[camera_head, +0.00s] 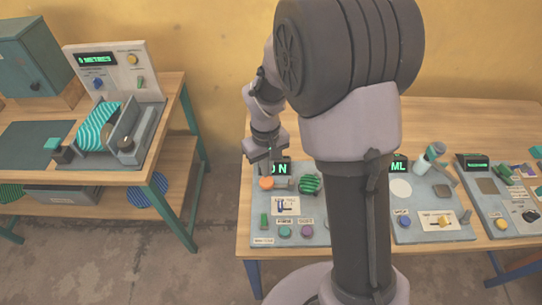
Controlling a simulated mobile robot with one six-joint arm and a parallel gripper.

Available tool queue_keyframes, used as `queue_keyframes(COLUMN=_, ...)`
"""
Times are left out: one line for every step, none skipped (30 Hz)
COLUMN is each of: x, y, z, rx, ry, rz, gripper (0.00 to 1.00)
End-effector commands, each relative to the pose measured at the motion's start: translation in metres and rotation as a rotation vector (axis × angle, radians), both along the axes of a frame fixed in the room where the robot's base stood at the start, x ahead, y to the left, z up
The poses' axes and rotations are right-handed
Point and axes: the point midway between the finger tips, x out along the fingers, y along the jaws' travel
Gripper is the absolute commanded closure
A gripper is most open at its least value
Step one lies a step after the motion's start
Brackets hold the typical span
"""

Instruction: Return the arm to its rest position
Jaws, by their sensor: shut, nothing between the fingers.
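My arm rises in front of the camera and hides the middle of the right table. My gripper (267,168) is shut and empty. It points down over the back left of the grey press panel (262,215), close above an orange round part (266,183). I cannot tell whether it touches that part. A green striped piece (310,183) lies just right of the gripper. The panel's display (281,168) is partly hidden by the gripper and the arm.
The panel's front has a green button (284,231) and a purple button (307,230). More panels (433,234) stand to the right on the wooden table (243,236). A second table (174,95) at left carries a striped roll (97,127) and a green cabinet (32,55).

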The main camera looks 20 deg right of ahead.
Motion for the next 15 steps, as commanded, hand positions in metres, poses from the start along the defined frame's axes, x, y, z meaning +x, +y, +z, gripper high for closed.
queue_keyframes(x=0.0, y=0.0, z=0.0, rx=0.0, ry=0.0, rz=0.0, gripper=1.0)
queue_keyframes(x=0.0, y=0.0, z=0.0, rx=0.0, ry=0.0, rz=0.0, gripper=1.0)
queue_keyframes(x=0.0, y=0.0, z=0.0, rx=0.0, ry=-0.001, rz=-0.001, gripper=1.0)
queue_keyframes(x=0.0, y=0.0, z=0.002, rx=0.001, ry=-0.004, rz=-0.004, gripper=1.0)
queue_keyframes(x=-0.002, y=0.001, z=0.008, rx=0.002, ry=-0.012, rz=-0.013, gripper=1.0)
queue_keyframes(x=-0.005, y=0.002, z=0.021, rx=0.008, ry=-0.032, rz=-0.034, gripper=1.0)
queue_keyframes(x=-0.009, y=0.003, z=0.035, rx=0.015, ry=-0.054, rz=-0.058, gripper=1.0)
queue_keyframes(x=-0.016, y=0.004, z=0.052, rx=0.024, ry=-0.083, rz=-0.091, gripper=1.0)
queue_keyframes(x=-0.028, y=0.007, z=0.078, rx=0.042, ry=-0.127, rz=-0.144, gripper=1.0)
queue_keyframes(x=-0.041, y=0.01, z=0.097, rx=0.06, ry=-0.161, rz=-0.187, gripper=1.0)
queue_keyframes(x=-0.055, y=0.012, z=0.115, rx=0.079, ry=-0.196, rz=-0.232, gripper=1.0)
queue_keyframes(x=-0.075, y=0.016, z=0.135, rx=0.108, ry=-0.24, rz=-0.289, gripper=1.0)
queue_keyframes(x=-0.09, y=0.019, z=0.147, rx=0.131, ry=-0.271, rz=-0.33, gripper=1.0)
queue_keyframes(x=-0.105, y=0.022, z=0.157, rx=0.155, ry=-0.298, rz=-0.369, gripper=1.0)
queue_keyframes(x=-0.124, y=0.025, z=0.167, rx=0.187, ry=-0.334, rz=-0.415, gripper=1.0)
